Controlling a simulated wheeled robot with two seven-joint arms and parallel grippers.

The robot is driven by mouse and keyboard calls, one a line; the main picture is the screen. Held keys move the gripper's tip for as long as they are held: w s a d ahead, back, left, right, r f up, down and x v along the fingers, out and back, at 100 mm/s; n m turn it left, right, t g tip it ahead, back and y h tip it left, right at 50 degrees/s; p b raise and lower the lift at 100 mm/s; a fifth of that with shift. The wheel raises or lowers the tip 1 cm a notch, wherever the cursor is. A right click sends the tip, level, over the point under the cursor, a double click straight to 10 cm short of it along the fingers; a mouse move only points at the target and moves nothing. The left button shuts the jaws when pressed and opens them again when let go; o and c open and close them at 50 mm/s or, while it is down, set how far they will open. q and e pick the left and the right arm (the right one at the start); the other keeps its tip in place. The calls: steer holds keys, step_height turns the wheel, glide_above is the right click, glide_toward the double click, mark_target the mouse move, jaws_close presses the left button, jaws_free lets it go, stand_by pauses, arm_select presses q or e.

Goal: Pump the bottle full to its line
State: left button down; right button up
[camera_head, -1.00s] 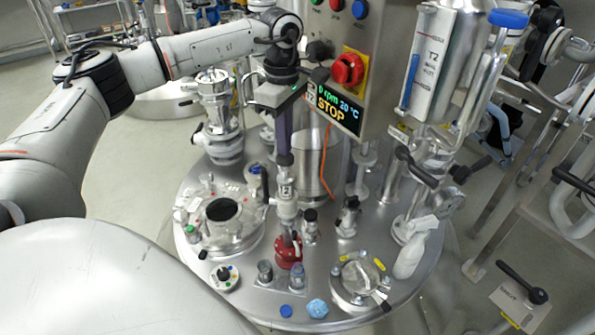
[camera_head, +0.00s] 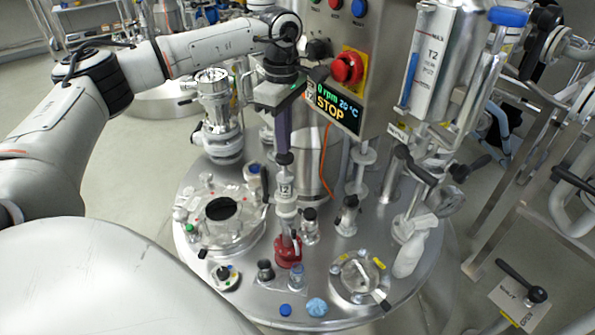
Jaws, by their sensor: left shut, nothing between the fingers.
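My left gripper (camera_head: 284,148) points straight down over the round steel table, its long fingers shut and empty. Its tips are at or just above the dark top of an upright pale pump-like column (camera_head: 286,188) with a dark label; I cannot tell whether they touch. A red part (camera_head: 289,250) sits at the column's foot. Two small bottles stand in front, a dark-topped one (camera_head: 265,270) and a clear one (camera_head: 296,275). Which bottle is to be filled, its line and any liquid level are too small to tell. My right gripper is not in view.
A control box with a red stop knob (camera_head: 346,69) and a display reading STOP (camera_head: 335,108) stands behind the gripper. A blue cap (camera_head: 285,310) and crumpled blue item (camera_head: 317,307) lie at the front edge.

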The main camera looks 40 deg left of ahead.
mark_target(284, 158)
arm_select(q)
steer(key=shift+f+b, duration=1.25)
steer(key=shift+f, duration=1.45)
steer(key=shift+r+p, duration=2.35)
steer(key=shift+r, duration=0.35)
steer(key=shift+f, duration=0.1)
